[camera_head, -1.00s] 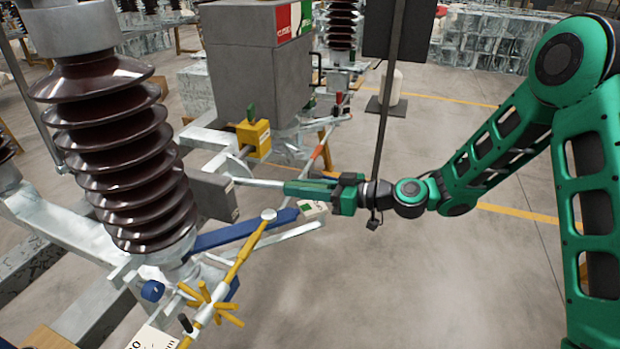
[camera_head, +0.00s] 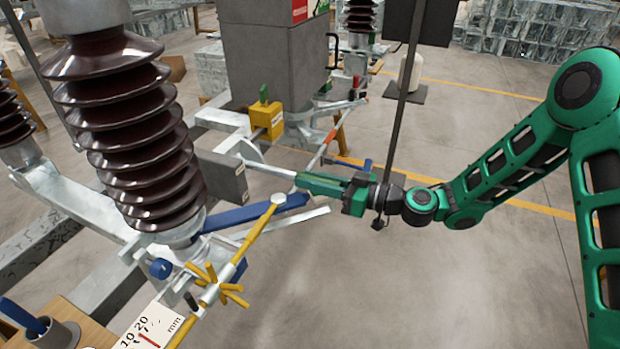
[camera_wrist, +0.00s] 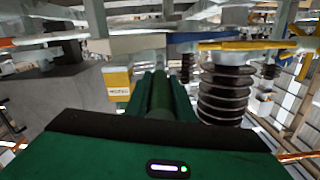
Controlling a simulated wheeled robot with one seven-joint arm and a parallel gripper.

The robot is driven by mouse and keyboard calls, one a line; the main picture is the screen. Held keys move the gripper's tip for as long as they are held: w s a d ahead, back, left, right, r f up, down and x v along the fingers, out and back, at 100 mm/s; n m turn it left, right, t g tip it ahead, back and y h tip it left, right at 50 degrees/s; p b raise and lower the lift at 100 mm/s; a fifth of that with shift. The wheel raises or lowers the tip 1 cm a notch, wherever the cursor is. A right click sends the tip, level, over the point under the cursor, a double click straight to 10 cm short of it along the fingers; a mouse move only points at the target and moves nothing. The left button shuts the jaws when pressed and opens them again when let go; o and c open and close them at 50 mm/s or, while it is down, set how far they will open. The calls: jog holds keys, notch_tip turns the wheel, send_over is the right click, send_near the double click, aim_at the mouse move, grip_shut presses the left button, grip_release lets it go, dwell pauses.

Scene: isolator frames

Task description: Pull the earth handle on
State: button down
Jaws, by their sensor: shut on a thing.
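A pale metal rod, seemingly the earth handle (camera_head: 268,170), runs from beside a grey box (camera_head: 222,177) toward my gripper (camera_head: 300,180). In the head view my green gripper is shut around the rod's outer end, and its jaws hide that end. The rod slopes slightly down to the right. In the wrist view my green jaws (camera_wrist: 160,95) point forward, close together. A yellow box (camera_head: 267,117) with a green top piece stands behind the rod; a yellow box (camera_wrist: 117,82) also shows left of the jaws.
A brown ribbed insulator (camera_head: 140,130) stands left. A blue bar (camera_head: 250,212) and a yellow rod (camera_head: 255,232) lie below the gripper. A dark upright post (camera_head: 402,110) stands by my wrist. A grey cabinet (camera_head: 268,60) is behind. Floor at lower right is clear.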

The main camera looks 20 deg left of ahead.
jog(key=c, duration=1.5)
grip_release()
jog(key=shift+w, duration=0.5)
jog(key=shift+c, duration=0.2)
jog(key=shift+s, duration=0.2)
jog(key=shift+a, duration=0.1)
jog(key=d, duration=1)
jog(key=shift+s+d+r, duration=0.15)
jog(key=shift+s+d, duration=0.05)
jog(key=shift+d, duration=0.2)
